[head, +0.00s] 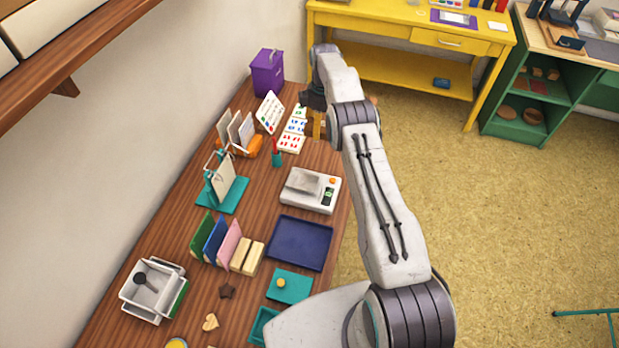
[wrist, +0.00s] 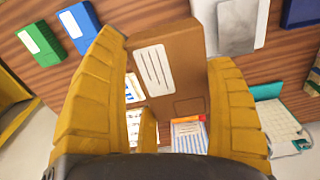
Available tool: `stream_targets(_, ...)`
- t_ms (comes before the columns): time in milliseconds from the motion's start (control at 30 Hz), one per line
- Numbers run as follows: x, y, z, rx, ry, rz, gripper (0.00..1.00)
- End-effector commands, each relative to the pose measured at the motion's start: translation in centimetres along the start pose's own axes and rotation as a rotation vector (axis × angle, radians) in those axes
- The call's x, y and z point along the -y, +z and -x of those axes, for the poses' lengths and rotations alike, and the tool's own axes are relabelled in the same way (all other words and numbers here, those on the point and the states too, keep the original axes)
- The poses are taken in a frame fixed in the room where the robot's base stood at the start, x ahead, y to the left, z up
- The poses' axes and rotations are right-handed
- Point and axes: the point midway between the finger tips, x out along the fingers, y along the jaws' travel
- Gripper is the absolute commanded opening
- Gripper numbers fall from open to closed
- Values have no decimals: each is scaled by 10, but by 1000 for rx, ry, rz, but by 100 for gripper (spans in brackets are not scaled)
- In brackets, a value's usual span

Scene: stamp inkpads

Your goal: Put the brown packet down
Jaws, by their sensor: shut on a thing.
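The brown packet (wrist: 170,75) with a white lined label stands between the yellow fingers of my gripper (wrist: 165,52) in the wrist view. My gripper is shut on it. Its lower end overlaps sheets beneath, and I cannot tell whether it touches anything. In the head view my arm reaches to the far end of the wooden table (head: 130,245), and my gripper (head: 316,128) is mostly hidden by the wrist. I cannot make out the packet in the head view.
Near my gripper are printed sheets (head: 292,143), a purple box (head: 267,73) and an orange rack (head: 248,148). A white device (head: 322,202) and a dark blue tray (head: 300,243) sit nearer. In the wrist view, green (wrist: 40,44) and blue (wrist: 76,28) boxes lie upper left.

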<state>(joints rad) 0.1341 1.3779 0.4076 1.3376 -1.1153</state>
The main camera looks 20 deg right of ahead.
Motion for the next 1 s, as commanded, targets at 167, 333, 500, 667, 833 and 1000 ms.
stream_targets(167, 7, -4, -7, -1, 1, 3, 41)
stream_targets(333, 16, -5, -12, -1, 1, 2, 41)
stream_targets(500, 30, -6, -21, -1, 1, 3, 41)
stream_targets(667, 46, -9, -31, -1, 0, 3, 41)
stream_targets(833, 67, -13, -44, -2, 0, 3, 41)
stream_targets(1000, 89, -17, -56, -2, 0, 3, 41)
